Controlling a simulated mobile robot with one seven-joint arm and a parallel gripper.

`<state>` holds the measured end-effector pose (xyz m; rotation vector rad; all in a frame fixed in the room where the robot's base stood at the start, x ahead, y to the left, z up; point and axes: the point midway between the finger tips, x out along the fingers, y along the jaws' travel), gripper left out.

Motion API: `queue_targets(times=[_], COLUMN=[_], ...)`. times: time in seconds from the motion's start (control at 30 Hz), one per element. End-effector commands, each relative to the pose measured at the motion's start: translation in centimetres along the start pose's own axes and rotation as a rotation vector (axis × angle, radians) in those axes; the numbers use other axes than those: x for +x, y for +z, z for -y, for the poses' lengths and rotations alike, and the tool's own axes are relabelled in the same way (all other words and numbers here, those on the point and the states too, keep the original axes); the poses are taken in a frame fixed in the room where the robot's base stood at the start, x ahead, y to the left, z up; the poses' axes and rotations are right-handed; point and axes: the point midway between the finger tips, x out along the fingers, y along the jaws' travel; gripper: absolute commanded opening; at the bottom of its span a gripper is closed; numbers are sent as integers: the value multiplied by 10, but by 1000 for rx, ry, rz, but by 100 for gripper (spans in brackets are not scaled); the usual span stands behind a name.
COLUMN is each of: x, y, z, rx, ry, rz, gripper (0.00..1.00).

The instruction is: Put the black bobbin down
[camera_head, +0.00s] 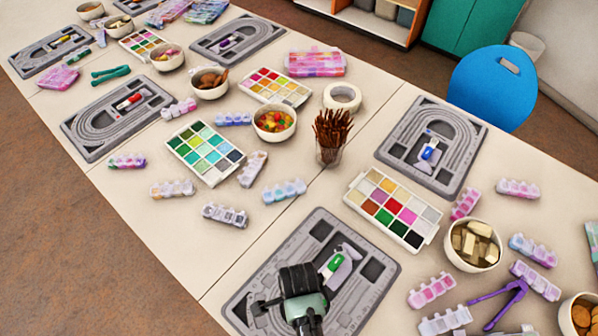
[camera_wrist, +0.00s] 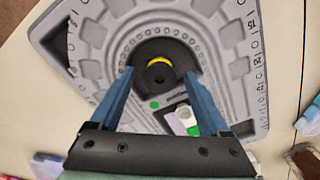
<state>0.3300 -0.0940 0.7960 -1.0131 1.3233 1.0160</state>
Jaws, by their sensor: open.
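The black bobbin (camera_wrist: 158,75) shows in the wrist view as a dark round piece with a yellow band, seen from above. It is at the middle of the curved grooves of the grey bead board (camera_wrist: 235,68). My gripper (camera_wrist: 159,82) is open, with one blue finger on each side of the bobbin. I cannot tell whether either finger touches it. In the head view my arm covers the lower middle of the near bead board (camera_head: 374,302), and the bobbin cannot be made out there.
A green-and-white piece (camera_head: 333,263) lies in the near board's centre, beside my gripper; it also shows in the wrist view (camera_wrist: 187,118). A bead tray (camera_head: 350,198), a glass of brown sticks (camera_head: 331,137) and purple tweezers (camera_head: 499,295) are around the board.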

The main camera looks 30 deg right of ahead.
Motion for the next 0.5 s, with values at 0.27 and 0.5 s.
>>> queue_targets(times=[0.27, 0.5], x=[-34, -86], y=[0, 0], z=[0, 1], rx=[0, 0], ry=[-3, -4], rz=[0, 0], gripper=[80, 80])
